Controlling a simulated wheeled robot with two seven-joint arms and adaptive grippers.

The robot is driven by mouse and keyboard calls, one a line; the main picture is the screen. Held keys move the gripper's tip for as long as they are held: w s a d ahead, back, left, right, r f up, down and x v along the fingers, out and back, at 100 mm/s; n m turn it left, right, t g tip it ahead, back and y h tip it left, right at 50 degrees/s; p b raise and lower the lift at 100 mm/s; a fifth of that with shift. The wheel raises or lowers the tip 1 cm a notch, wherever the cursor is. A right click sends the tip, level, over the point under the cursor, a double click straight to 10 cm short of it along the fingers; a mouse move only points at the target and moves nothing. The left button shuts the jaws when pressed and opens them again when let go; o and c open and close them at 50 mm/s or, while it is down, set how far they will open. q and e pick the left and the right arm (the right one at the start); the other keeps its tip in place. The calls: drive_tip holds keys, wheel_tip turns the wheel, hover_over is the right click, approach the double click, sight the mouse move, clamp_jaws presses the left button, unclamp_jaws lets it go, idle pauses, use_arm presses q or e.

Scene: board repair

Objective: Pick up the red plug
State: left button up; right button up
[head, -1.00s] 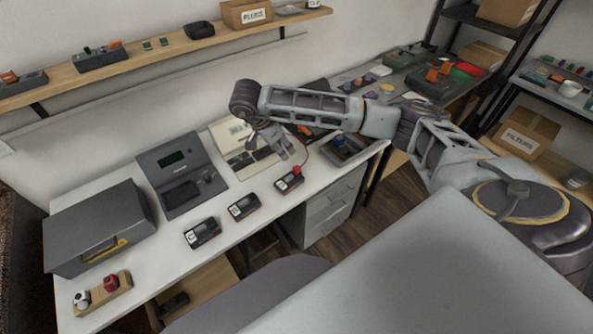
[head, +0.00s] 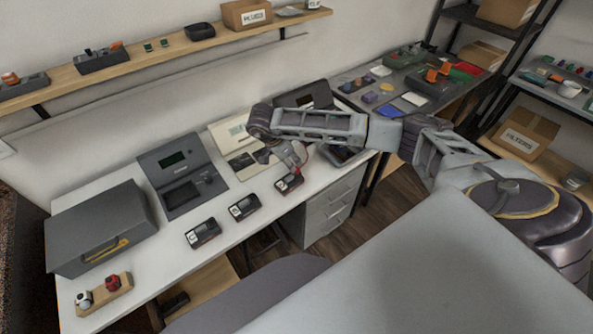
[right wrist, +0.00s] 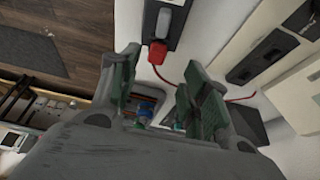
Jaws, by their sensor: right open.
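The red plug (right wrist: 158,53) shows in the right wrist view at the end of a small black device (right wrist: 165,25), with a red cable running from it to the right. In the head view this device (head: 288,184) is the rightmost of three along the bench's front edge. My right gripper (head: 294,160) is just above and behind it. In the right wrist view the gripper (right wrist: 160,82) is open, its green-padded fingers apart with nothing held between them. The plug is beyond the fingertips. My left gripper is not in view.
Two similar black devices (head: 243,207) (head: 203,233) stand to the left on the white bench (head: 150,250). A grey case (head: 100,228), a grey instrument (head: 182,178) and a wooden stand (head: 104,294) with a white and a red piece are farther left. The bench between them is partly clear.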

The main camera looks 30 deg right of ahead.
sight(297, 168)
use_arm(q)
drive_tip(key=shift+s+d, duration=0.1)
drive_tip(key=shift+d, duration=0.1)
use_arm(e)
drive_tip(key=shift+d+f, duration=0.1)
drive_tip(key=shift+f, duration=0.15)
drive_tip(key=shift+s+p+x, duration=0.15)
drive_tip(key=shift+p+x, duration=0.1)
drive_tip(key=shift+x, duration=0.7)
drive_tip(key=shift+s+p+x, duration=0.15)
drive_tip(key=shift+p+x, duration=0.1)
drive_tip(key=shift+x, duration=0.65)
drive_tip(key=shift+d+f, duration=0.3)
drive_tip(key=shift+f, duration=0.4)
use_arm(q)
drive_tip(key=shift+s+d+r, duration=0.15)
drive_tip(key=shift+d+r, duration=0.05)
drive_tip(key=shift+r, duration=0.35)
use_arm(e)
clamp_jaws()
drive_tip(key=shift+w, duration=0.1)
